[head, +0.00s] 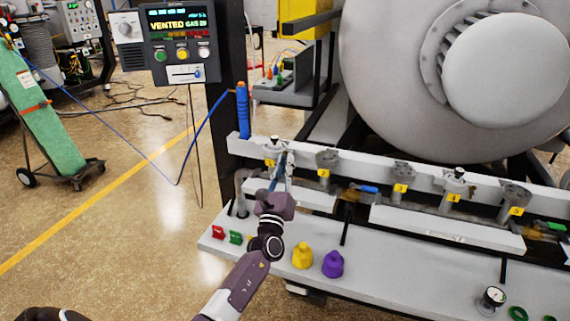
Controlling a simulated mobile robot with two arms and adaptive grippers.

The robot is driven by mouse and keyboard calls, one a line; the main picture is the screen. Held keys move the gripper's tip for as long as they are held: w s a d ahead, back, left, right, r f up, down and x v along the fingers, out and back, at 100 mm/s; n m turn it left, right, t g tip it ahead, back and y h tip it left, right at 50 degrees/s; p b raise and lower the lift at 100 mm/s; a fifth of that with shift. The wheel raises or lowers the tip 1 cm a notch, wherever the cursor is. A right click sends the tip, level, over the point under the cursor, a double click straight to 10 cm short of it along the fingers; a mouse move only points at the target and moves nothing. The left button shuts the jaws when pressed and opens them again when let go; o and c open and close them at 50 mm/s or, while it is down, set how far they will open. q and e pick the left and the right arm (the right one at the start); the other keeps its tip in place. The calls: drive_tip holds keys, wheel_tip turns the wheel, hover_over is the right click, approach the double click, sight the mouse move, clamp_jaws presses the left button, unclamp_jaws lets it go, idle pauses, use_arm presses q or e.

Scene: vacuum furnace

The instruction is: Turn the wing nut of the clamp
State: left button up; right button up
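Several grey clamp fittings with numbered yellow tags line the rail in the head view. The leftmost clamp (272,150) is partly hidden by my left gripper (282,172), whose fingers reach up to it. A wing nut cannot be made out clearly there. The fingers are small and overlap the fitting, so I cannot tell whether they touch it, or whether they are open or shut. Further along the rail stand another clamp (327,162), one near the middle (400,178) and one with a dark knob on top (457,182). My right gripper is out of view.
A grey shelf (390,262) below carries a yellow cap (302,256), a purple cap (333,264), red and green blocks (227,235) and a gauge (494,297). A control panel (181,45) reads VENTED. The large furnace vessel (390,70) stands behind the rail.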

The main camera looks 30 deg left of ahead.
use_arm(q)
clamp_jaws()
drive_tip(key=shift+d+n, duration=0.1)
drive_tip(key=shift+n, duration=0.4)
drive_tip(key=n+g+y, duration=0.1)
drive_tip(key=n, duration=0.1)
drive_tip(key=shift+d+r+n, duration=0.1)
drive_tip(key=shift+n, duration=0.2)
drive_tip(key=n+g, duration=0.1)
drive_tip(key=n, duration=0.1)
drive_tip(key=n+g+y, duration=0.1)
drive_tip(key=n, duration=0.1)
drive_tip(key=shift+d+r+n+y+p, duration=0.1)
drive_tip(key=shift+r+n+y+p, duration=0.05)
drive_tip(key=shift+n+y+p, duration=0.2)
drive_tip(key=n, duration=0.1)
drive_tip(key=n+g+p, duration=0.1)
drive_tip(key=n, duration=0.1)
drive_tip(key=n+p, duration=0.1)
drive_tip(key=shift+d+r+n+g, duration=0.1)
drive_tip(key=shift+r+n+g, duration=0.15)
drive_tip(key=shift+n+g, duration=0.15)
drive_tip(key=n+g+p, duration=0.1)
drive_tip(key=n+p, duration=0.1)
drive_tip(key=n, duration=0.1)
